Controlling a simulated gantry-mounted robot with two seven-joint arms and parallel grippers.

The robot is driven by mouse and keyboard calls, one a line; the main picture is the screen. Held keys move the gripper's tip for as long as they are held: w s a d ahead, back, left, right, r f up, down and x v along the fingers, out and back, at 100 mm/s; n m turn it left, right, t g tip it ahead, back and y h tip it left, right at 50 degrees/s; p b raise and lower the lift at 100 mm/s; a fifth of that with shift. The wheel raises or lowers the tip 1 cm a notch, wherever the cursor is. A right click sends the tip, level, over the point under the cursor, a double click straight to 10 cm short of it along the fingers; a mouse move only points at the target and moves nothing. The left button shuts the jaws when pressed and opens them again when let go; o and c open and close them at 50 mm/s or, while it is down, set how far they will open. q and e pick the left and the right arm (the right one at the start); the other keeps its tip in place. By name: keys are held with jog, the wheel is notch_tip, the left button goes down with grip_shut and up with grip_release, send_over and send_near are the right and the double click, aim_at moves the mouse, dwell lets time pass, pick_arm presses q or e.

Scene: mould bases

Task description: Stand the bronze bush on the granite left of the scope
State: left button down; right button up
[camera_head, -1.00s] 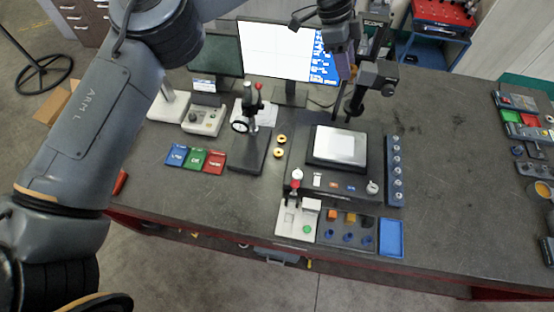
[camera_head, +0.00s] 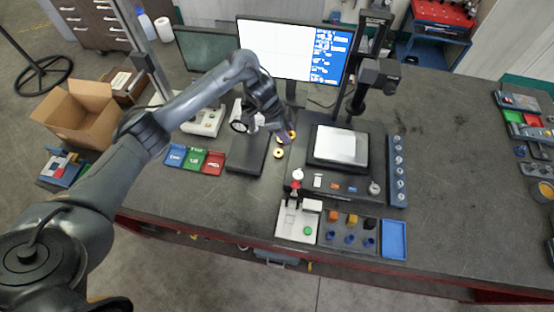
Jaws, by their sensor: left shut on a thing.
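My left gripper (camera_head: 284,135) reaches in from the left, over the granite between the dial gauge stand and the scope. It is shut on a bronze bush (camera_head: 292,133), mostly hidden by the fingers; I cannot tell whether the bush touches the granite. A second bronze bush (camera_head: 278,153) stands on the granite (camera_head: 262,200) just in front of the gripper. The scope (camera_head: 376,75), with its column and pale square stage (camera_head: 341,145), is right of the gripper. My right gripper is not in view.
The dial gauge stand (camera_head: 246,154) is close on the left, partly behind my arm. Blue, green and red trays (camera_head: 195,159) lie further left. A monitor (camera_head: 275,48) stands behind. Small part trays (camera_head: 348,231) are at the front edge.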

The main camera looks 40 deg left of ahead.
pick_arm(q)
jog(key=s+f, duration=0.8)
jog(key=f, duration=0.2)
send_over(273, 181)
jog(key=a, duration=0.1)
jog(key=f, duration=0.6)
jog(key=shift+s+a+f, duration=0.1)
jog(key=shift+s, duration=0.25)
jog(key=shift+f+b, duration=0.35)
jog(key=shift+f, duration=1.9)
jog(key=c, duration=0.6)
grip_release()
jog(key=shift+f, duration=0.1)
jog(key=shift+c, duration=0.2)
jog(key=v, duration=1.2)
jog(key=shift+p, duration=0.3)
